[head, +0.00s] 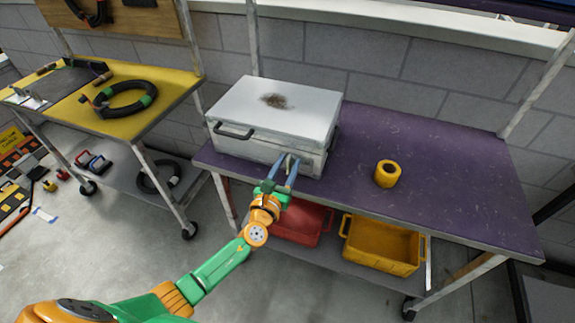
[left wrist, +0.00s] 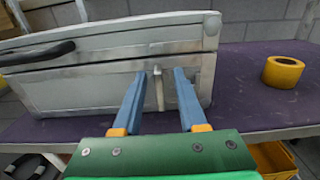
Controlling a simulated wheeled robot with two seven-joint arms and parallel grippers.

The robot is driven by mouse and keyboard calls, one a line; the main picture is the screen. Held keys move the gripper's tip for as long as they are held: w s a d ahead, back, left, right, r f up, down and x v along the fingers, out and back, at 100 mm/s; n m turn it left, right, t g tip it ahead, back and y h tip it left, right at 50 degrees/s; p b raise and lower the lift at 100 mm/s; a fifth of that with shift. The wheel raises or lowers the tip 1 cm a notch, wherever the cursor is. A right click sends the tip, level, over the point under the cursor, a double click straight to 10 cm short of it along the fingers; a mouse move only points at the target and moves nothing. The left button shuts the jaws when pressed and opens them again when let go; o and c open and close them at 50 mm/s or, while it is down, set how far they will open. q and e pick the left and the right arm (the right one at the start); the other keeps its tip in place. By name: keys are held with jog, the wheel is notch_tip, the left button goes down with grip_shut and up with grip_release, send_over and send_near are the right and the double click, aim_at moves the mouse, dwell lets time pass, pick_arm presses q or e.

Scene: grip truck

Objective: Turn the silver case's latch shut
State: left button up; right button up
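The silver case (head: 272,112) stands closed on the purple table top, with a dark smudge on its lid and a black handle (head: 233,131) on its front. Its latch (left wrist: 158,90) is a small pale upright lever on the front, near the right corner in the left wrist view. My left gripper (head: 284,164) is at the case front. In the left wrist view its two blue fingers (left wrist: 159,78) are apart, one on each side of the latch, with gaps showing. I cannot tell whether either finger touches it. My right gripper is not in view.
A yellow tape roll (head: 387,174) stands on the purple table (head: 430,160), right of the case. A red bin (head: 303,222) and a yellow bin (head: 382,244) are on the shelf below. A yellow-topped cart (head: 165,85) with a coiled hose stands left.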

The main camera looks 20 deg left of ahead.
pick_arm(q)
jog(key=shift+a, duration=0.1)
grip_shut()
jog(key=shift+f, duration=0.1)
jog(key=n+b, duration=0.2)
jog(key=n, duration=0.1)
jog(key=shift+a+f, duration=0.15)
jog(key=shift+a, duration=0.05)
jog(key=n, duration=0.2)
jog(key=n+b, duration=0.1)
jog(key=shift+a+f+n, duration=0.1)
jog(key=shift+a+n, duration=0.1)
jog(key=shift+n, duration=0.2)
jog(key=n, duration=0.2)
jog(key=n+b, duration=0.2)
jog(key=n, duration=0.1)
jog(key=shift+a+f+n, duration=0.2)
jog(key=shift+a+n, duration=0.05)
jog(key=shift+n, duration=0.05)
jog(key=n, duration=0.1)
jog(key=n+b, duration=0.1)
jog(key=n, duration=0.3)
jog(key=shift+a+f, duration=0.1)
jog(key=shift+f, duration=0.2)
jog(key=shift+n, duration=0.4)
